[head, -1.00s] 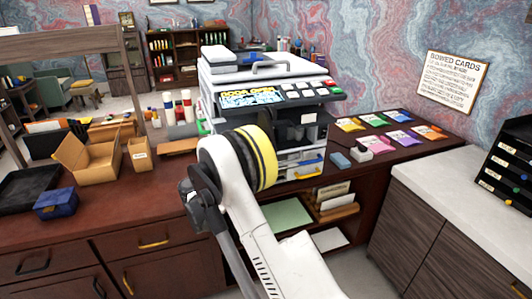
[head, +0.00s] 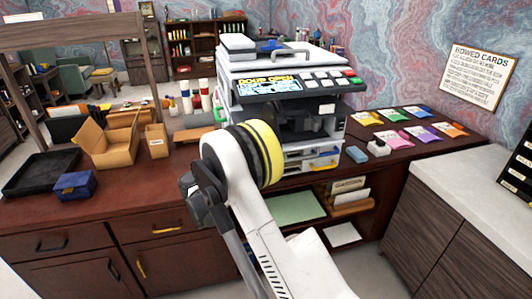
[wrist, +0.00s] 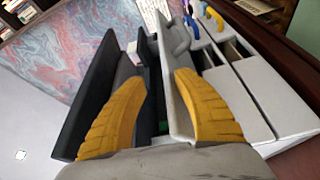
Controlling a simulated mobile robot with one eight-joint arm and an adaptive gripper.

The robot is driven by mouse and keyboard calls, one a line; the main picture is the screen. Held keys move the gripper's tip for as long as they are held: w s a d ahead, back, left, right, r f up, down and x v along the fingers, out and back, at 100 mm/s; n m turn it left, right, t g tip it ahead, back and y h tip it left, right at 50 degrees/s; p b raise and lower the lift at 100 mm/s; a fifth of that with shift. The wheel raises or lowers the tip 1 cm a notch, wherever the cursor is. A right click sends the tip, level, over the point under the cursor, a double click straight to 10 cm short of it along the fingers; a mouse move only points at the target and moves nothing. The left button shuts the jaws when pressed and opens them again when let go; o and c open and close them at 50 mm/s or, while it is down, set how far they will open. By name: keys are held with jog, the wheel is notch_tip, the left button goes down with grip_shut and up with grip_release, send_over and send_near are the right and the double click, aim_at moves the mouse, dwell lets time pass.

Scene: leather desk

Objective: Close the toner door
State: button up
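The copier (head: 232,85) stands on the desk, and its display (head: 268,83) reads "DOOR OPEN". Its dark front cavity (head: 318,123) is exposed below the control panel. In the wrist view, a white upright panel (wrist: 172,75), which looks like the open toner door, stands out from the copier body beside the dark opening. My gripper (wrist: 160,85) has its two yellow fingers spread apart, with the panel's edge showing between them near the right finger. I cannot tell whether they touch. In the head view my arm hides the gripper and part of the copier front.
White and grey drawer fronts (wrist: 240,85) lie right of the fingers in the wrist view. Colored card packets (head: 391,138) and a small blue-grey box (head: 355,154) lie right of the copier. Cardboard boxes (head: 118,150), a black tray (head: 35,172) and bottles (head: 187,103) stand to the left.

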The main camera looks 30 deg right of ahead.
jog(key=a+f+b, duration=0.2)
jog(key=a, duration=0.6)
jog(key=shift+s, duration=0.15)
jog(key=shift+f+b, duration=0.1)
jog(key=shift+b, duration=0.2)
jog(key=shift+c, duration=0.4)
